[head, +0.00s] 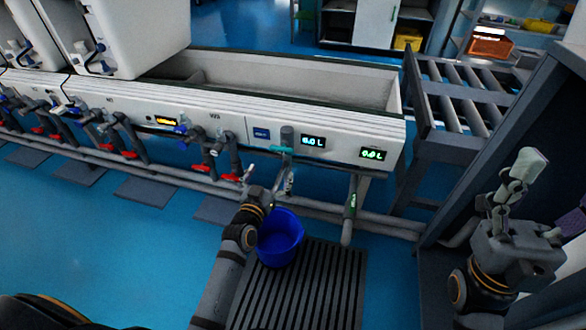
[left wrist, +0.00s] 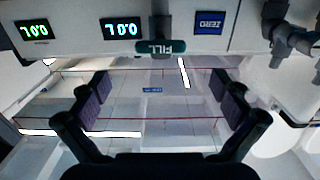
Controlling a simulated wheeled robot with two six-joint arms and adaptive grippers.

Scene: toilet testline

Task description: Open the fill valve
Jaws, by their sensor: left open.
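The fill valve has a teal handle (head: 283,150) on a grey pipe at the front panel of the long trough. In the left wrist view the teal handle (left wrist: 160,47) is marked FILL, lies level across the picture and shows upside down. My left gripper (head: 282,186) is just below the valve in the head view. In the left wrist view its two fingers (left wrist: 165,92) are spread apart, with nothing between them, and the handle lies beyond them. My right gripper (head: 519,172) is at the right, far from the valve; its finger opening is unclear.
A blue bucket (head: 280,237) stands on a dark slatted grate (head: 300,290) below the valve. Two lit displays (head: 313,142) and a blue ZERO label (left wrist: 209,22) flank the valve. Red-handled valves (head: 203,167) line the pipes to the left. A roller conveyor (head: 460,95) stands at the right.

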